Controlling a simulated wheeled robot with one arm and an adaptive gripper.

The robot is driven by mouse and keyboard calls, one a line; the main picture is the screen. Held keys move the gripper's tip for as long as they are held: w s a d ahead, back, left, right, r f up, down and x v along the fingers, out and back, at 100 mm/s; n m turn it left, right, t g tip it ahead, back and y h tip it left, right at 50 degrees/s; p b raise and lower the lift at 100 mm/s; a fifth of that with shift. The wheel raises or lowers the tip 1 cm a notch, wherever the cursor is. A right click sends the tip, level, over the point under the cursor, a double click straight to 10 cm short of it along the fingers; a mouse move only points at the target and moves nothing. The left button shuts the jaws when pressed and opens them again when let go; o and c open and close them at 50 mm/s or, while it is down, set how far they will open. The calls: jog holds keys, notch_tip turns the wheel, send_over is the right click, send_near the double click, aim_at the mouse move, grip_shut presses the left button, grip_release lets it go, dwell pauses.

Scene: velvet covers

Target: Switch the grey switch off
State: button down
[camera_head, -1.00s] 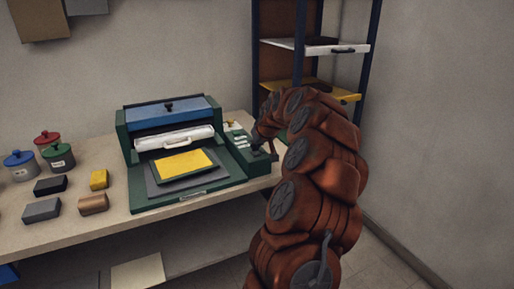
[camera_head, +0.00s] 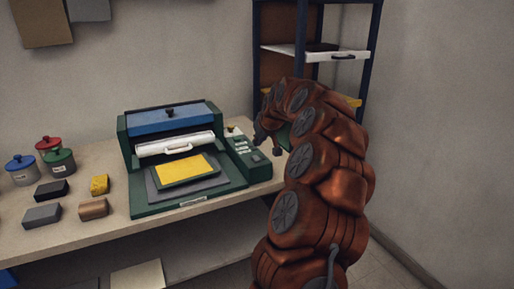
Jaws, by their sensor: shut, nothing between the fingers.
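The green machine (camera_head: 190,201) stands on the bench with a control panel (camera_head: 240,159) along its right side. The panel carries several small pale and grey controls. They are too small for me to tell which is the grey switch or how it is set. My gripper (camera_head: 275,150) is shut and empty, just right of the panel and seemingly above its right edge. I cannot tell whether it touches anything. My arm hides what lies behind it.
A yellow plate (camera_head: 185,168) lies on the machine's grey bed, below a white roller (camera_head: 176,143) with a handle. Red, blue and green jars (camera_head: 60,161) and several small blocks (camera_head: 93,208) sit at the left. A shelf rack (camera_head: 316,52) stands behind my arm.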

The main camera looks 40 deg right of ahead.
jog(key=s+a+r+b, duration=0.1)
jog(key=s+a+r, duration=0.1)
jog(key=s+r, duration=0.3)
jog(key=shift+s+a+b, duration=0.2)
jog(key=shift+s+b, duration=0.1)
jog(key=shift+s, duration=0.7)
jog(key=s+a+n+g+y+p, duration=0.2)
jog(key=a, duration=1.2)
jog(key=s+a+n+g+y+p, duration=0.1)
jog(key=s+a+n+p, duration=0.1)
jog(key=a, duration=1.2)
jog(key=s+a+f+g+p, duration=0.1)
jog(key=s+a, duration=0.3)
jog(key=s, duration=0.5)
jog(key=s+a+f+g+p, duration=0.1)
jog(key=s+a+f+g, duration=0.2)
jog(key=s, duration=0.5)
jog(key=s+a+f+g+p, duration=0.2)
jog(key=s+a, duration=0.4)
jog(key=s, duration=0.3)
jog(key=shift+s+f, duration=0.35)
jog(key=shift+f, duration=0.1)
